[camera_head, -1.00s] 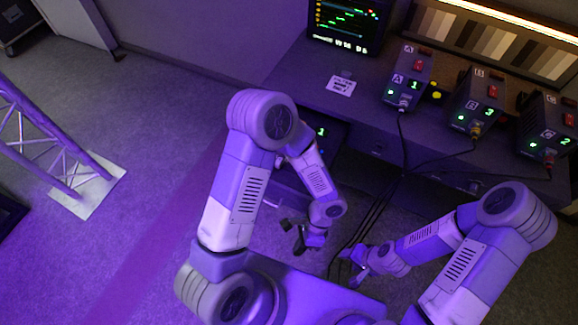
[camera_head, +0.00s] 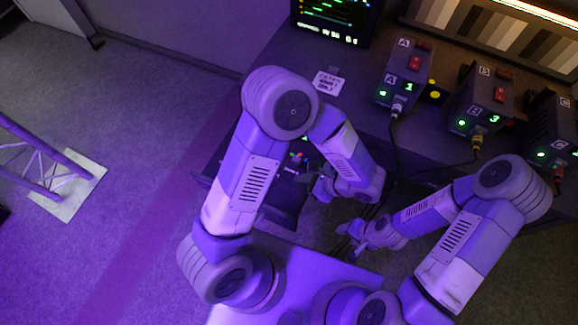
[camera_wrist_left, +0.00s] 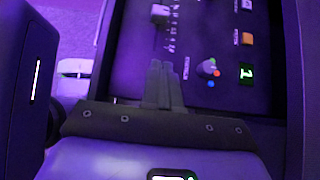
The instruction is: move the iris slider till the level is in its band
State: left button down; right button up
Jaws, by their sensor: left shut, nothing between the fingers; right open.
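The control panel (camera_wrist_left: 220,100) lies under my left gripper in the left wrist view. A slider with a pale cap (camera_wrist_left: 160,14) sits near its top edge, beside a row of tick marks; its label is too small to read. My left gripper (camera_wrist_left: 166,65) is shut and empty, its fingertips below the slider cap and apart from it in the picture. In the head view my left gripper (camera_head: 320,187) is over the panel, which the arm largely hides. My right gripper (camera_head: 350,242) is open and empty. A monitor (camera_head: 334,18) shows green traces, cut off at the top.
The panel also has a knob (camera_wrist_left: 207,68) with coloured dots, an orange button (camera_wrist_left: 247,39) and a green digit display (camera_wrist_left: 246,74). Boxes A (camera_head: 404,75), B (camera_head: 482,100) and C (camera_head: 553,130) stand on the desk with cables hanging down.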

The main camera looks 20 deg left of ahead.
pick_arm(q)
jog(key=x, duration=0.3)
jog(key=b+x, duration=0.1)
jog(key=x, duration=0.1)
jog(key=b+x, duration=0.1)
jog(key=x, duration=0.2)
jog(key=shift+s+a+f, duration=0.25)
jog(key=shift+s+f, duration=0.05)
jog(key=shift+s, duration=0.05)
jog(key=a, duration=0.3)
jog(key=shift+w+a+f+b, duration=0.15)
jog(key=shift+a+b, duration=0.1)
jog(key=shift+b, duration=0.1)
jog(key=shift+w+a, duration=0.1)
jog(key=shift+a, duration=0.4)
